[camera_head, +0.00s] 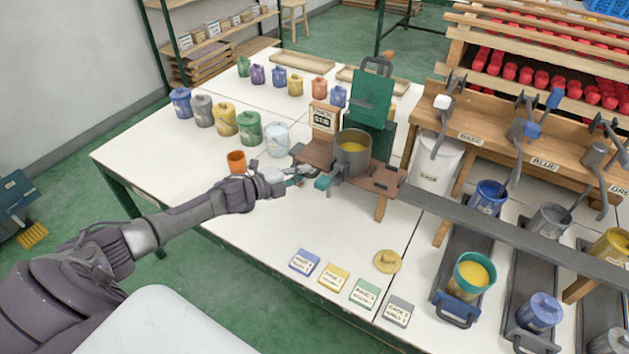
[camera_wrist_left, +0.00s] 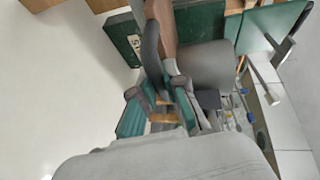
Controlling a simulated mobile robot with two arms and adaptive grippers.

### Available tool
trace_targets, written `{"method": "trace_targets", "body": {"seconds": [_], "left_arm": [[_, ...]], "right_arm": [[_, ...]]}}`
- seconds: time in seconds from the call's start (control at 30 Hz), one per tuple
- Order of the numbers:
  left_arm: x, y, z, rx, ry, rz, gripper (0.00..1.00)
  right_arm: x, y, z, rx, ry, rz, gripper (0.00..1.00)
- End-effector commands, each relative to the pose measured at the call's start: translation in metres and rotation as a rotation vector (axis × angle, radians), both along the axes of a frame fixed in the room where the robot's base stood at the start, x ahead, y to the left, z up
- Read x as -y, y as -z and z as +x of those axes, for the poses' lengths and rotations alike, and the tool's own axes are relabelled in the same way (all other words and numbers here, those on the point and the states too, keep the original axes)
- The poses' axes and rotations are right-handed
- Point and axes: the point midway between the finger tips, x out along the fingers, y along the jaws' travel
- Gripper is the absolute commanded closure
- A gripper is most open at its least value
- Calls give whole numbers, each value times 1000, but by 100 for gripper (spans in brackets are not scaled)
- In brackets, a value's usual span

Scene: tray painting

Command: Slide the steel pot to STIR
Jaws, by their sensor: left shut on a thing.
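The steel pot (camera_head: 352,153) stands upright on a brown wooden stand (camera_head: 384,180) and holds yellow paint. My left gripper (camera_head: 318,178) reaches in from the left, low at the pot's left side. It is shut on the steel pot, apparently by its handle; the exact contact is partly hidden. In the left wrist view the grey pot wall (camera_wrist_left: 205,66) is just beyond the gripper fingers (camera_wrist_left: 165,112). A small sign block (camera_head: 322,118) stands behind the pot on the left; its lettering is hard to read. My right gripper is not in view.
A green panel with a handle (camera_head: 371,97) stands behind the pot. An orange cup (camera_head: 236,161) and a pale bucket (camera_head: 277,139) are left of the stand. Labelled cards (camera_head: 334,276) and a yellow disc (camera_head: 388,261) lie in front. The white table's left front is clear.

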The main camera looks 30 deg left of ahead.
Motion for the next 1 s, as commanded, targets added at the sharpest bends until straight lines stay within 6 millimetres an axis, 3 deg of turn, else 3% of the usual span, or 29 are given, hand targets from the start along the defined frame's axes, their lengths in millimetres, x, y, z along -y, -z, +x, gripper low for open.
{"method": "trace_targets", "body": {"seconds": [0.4, 0.43, 0.57, 1.0], "left_arm": [[-8, -1, 1, -1, -8, 4, 100], [-8, -1, 1, -1, -8, 4, 85], [-7, 0, 1, -1, -6, 4, 63], [-9, 0, -8, -4, -4, 2, 62]], "right_arm": [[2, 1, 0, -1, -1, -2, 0], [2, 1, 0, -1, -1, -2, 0], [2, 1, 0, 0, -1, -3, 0], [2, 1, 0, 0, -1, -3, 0]]}}
